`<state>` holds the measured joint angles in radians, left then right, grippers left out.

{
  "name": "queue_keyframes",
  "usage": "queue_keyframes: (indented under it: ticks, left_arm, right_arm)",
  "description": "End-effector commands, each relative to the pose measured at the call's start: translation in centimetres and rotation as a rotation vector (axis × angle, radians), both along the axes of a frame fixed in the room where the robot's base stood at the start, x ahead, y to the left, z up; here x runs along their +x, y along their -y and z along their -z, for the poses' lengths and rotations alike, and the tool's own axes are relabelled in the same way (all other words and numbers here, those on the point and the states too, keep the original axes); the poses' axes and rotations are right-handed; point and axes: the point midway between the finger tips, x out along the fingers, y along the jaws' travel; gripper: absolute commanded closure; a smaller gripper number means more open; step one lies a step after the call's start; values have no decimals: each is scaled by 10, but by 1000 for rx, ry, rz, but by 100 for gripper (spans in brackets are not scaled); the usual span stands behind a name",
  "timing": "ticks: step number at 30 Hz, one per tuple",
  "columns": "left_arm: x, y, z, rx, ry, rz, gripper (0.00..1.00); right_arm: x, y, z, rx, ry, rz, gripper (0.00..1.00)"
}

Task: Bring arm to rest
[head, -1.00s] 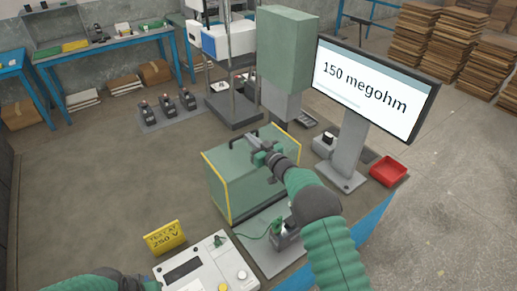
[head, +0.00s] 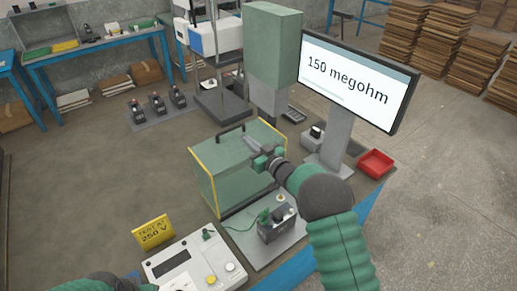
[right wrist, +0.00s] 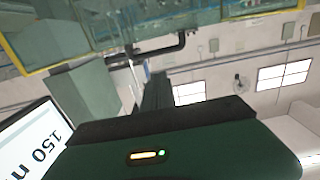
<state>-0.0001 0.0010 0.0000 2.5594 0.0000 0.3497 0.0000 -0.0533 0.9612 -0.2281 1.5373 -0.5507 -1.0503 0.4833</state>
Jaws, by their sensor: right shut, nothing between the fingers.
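My right gripper (head: 258,152) is shut and empty. In the head view it overlaps the right part of the green yellow-edged box (head: 225,170), beside its dark handle (head: 230,134); I cannot tell if it touches. In the right wrist view my narrow closed fingers (right wrist: 157,92) point up the picture, with the dark handle (right wrist: 160,50) beyond. Of my left arm only a green and dark part shows at the bottom left of the head view; its gripper is out of frame.
A dark battery (head: 277,224) with a green lead stands on a grey plate before the box. Near it are the tester (head: 195,268) and a yellow sign (head: 154,232). The monitor (head: 352,80) reads 150 megohm. A red tray (head: 376,163) sits right.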

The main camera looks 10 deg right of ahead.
Motion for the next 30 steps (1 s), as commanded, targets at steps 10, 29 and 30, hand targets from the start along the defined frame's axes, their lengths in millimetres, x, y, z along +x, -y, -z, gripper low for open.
queue_keyframes:
  ticks: [10,29,30]
  left_arm:
    - [0,0,7,0,0,0,64]
    - [0,0,7,0,0,0,64]
    - [0,0,7,0,0,0,64]
  right_arm:
    - [-39,22,-10,4,2,0,100]
    - [-350,54,80,-227,-1108,379,100]
    - [-372,50,84,-237,-1167,369,100]
